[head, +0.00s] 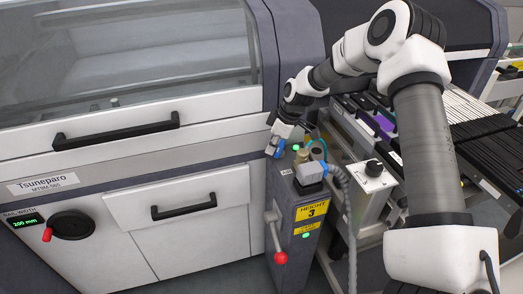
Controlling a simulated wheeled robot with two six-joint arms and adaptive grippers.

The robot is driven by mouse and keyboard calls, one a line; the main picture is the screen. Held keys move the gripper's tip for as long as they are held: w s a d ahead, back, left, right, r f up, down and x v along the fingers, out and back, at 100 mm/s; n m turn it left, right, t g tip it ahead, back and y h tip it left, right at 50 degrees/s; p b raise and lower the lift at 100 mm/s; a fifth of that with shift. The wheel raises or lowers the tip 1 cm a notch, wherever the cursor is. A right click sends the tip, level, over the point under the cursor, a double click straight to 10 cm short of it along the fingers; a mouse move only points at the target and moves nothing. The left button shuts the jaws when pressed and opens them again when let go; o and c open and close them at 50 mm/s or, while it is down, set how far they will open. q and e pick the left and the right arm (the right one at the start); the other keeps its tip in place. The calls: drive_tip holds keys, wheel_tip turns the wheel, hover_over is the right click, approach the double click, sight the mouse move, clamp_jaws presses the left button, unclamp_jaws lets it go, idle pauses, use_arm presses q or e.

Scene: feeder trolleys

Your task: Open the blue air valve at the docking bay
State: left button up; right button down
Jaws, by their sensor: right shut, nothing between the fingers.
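The docking bay post (293,215) stands at the front right corner of the machine, with a small label beside its top. A small blue part (275,147), which looks like the air valve's handle, shows at the top left of the post. My right gripper (280,138) is shut right at this blue part, with nothing held. It partly covers the valve, and I cannot tell whether they touch or how far the valve is turned. My left gripper is not in view.
A grey-and-blue plug (311,172) with a grey coiled hose (345,200) sits on the post. A red-knobbed lever (280,257) hangs on its front. A box with a black knob (373,168) and a feeder trolley (470,125) stand to the right.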

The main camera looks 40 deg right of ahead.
drive_tip(key=shift+s+d+f+n+y+b, duration=0.15)
drive_tip(key=shift+s+n+y+b, duration=0.2)
drive_tip(key=shift+n, duration=0.55)
drive_tip(key=shift+s+d+n+g, duration=0.15)
drive_tip(key=shift+n+g, duration=0.25)
drive_tip(key=shift+n, duration=0.5)
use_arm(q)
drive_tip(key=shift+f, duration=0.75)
use_arm(e)
drive_tip(key=shift+s+d+r, duration=0.15)
drive_tip(key=shift+s+r, duration=0.05)
drive_tip(key=shift+s, duration=0.15)
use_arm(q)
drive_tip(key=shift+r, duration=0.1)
use_arm(e)
drive_tip(key=shift+s+d, duration=0.1)
